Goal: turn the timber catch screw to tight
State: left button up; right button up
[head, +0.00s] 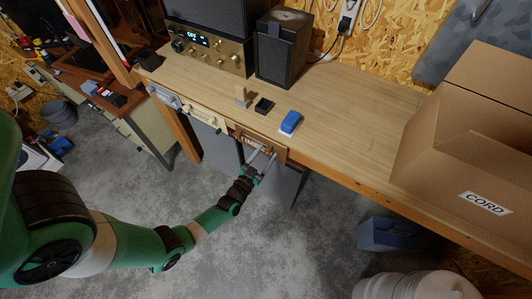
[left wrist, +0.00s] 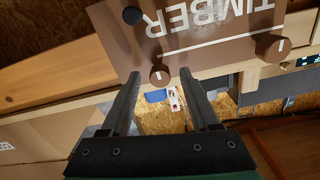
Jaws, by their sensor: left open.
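The brown TIMBER panel (head: 252,141) is on the bench's front edge in the head view. It fills the top of the left wrist view (left wrist: 210,32), its lettering upside down. It carries a brown knob (left wrist: 160,74) with a pale mark, another brown knob (left wrist: 273,47) to the right and a dark round part (left wrist: 132,15). I cannot read which one is the catch screw. My left gripper (head: 262,154) is open in front of the panel. In the left wrist view its fingertips (left wrist: 160,76) lie either side of the nearer knob; contact is unclear. My right gripper is not seen.
On the bench (head: 345,110) stand a blue block (head: 290,122), a small black block (head: 264,106), a speaker (head: 283,50) and an amplifier (head: 208,48). A cardboard box marked CORD (head: 455,165) fills the right end. The bench between speaker and box is mostly clear.

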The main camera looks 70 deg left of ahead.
pick_arm(q)
jog(key=p+v, duration=0.2)
jog(key=v, duration=0.9)
